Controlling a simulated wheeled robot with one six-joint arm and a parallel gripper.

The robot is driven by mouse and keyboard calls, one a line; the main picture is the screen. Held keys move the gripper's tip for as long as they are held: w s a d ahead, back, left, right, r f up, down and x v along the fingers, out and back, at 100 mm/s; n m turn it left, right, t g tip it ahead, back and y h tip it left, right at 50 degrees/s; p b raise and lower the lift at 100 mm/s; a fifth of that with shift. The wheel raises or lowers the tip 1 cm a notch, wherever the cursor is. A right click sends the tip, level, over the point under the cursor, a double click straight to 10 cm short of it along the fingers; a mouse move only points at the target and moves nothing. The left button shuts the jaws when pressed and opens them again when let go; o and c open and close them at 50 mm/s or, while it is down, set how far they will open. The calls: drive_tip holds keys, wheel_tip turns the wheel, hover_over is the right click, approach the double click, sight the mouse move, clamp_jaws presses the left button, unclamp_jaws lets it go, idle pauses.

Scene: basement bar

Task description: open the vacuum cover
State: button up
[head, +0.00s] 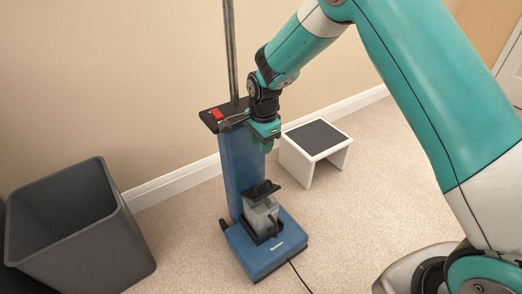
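A blue upright vacuum (241,172) stands on the carpet near the wall, with a tall metal pole and a black top plate that carries a red part (217,114). Low on its front, a grey translucent bin (261,216) sits in the blue base. A dark cover (262,189) is tilted up over the bin, with its edge raised. My gripper (265,146) is in front of the upper part of the vacuum body, above the cover and apart from it. Its fingers are small and partly hidden, so their opening is unclear. I cannot tell whether it touches the body.
A dark grey open waste bin (122,232) stands at the left. A white step stool (296,158) with a dark top stands right of the vacuum. A black cord (297,275) runs from the base across the floor. Carpet in front of the stool is clear.

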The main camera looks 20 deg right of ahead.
drive_tip(key=shift+r, duration=0.4)
